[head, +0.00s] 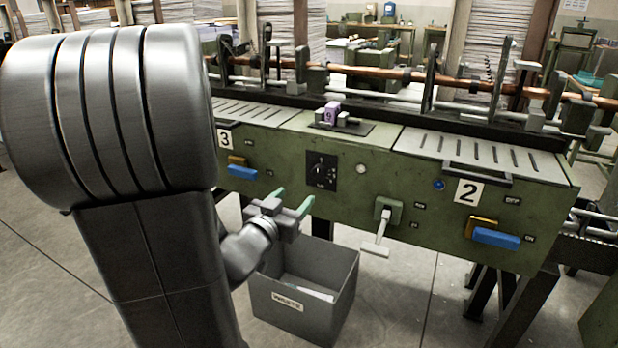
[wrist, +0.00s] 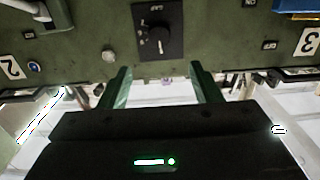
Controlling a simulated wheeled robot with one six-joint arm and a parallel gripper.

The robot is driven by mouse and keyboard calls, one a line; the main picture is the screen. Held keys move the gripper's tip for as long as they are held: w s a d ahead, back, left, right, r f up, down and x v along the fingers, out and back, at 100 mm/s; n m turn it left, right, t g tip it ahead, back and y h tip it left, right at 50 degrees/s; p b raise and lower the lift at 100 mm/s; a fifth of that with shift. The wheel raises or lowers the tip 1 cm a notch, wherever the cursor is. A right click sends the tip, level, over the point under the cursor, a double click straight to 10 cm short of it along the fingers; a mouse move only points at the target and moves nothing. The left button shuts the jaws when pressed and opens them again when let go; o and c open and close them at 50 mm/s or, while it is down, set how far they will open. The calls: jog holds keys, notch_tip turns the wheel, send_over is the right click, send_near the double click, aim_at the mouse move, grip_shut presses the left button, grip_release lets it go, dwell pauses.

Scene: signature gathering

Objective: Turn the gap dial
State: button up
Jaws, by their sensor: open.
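The gap dial is a small black knob on a square black plate (head: 322,171) on the front of the green machine, between the number 3 and number 2 stations. In the wrist view the picture is upside down and the dial (wrist: 157,36) sits near the top middle, beyond my fingertips. My gripper (head: 293,199) is in front of the machine, below and a little left of the dial. Its two green-tipped fingers are apart with nothing between them. In the wrist view the fingers (wrist: 160,72) point toward the panel, apart from the dial.
A lever with a pale handle (head: 377,245) sticks out right of the dial. A grey waste bin (head: 303,303) stands on the floor below my gripper. Blue-and-yellow handles (head: 495,238) project at the number 2 station. A purple block (head: 332,112) sits on top of the machine.

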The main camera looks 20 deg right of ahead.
aim_at(318, 173)
jog(key=b+x, duration=0.1)
jog(key=x, duration=1.1)
jog(key=shift+b, duration=0.4)
jog(key=c, duration=1)
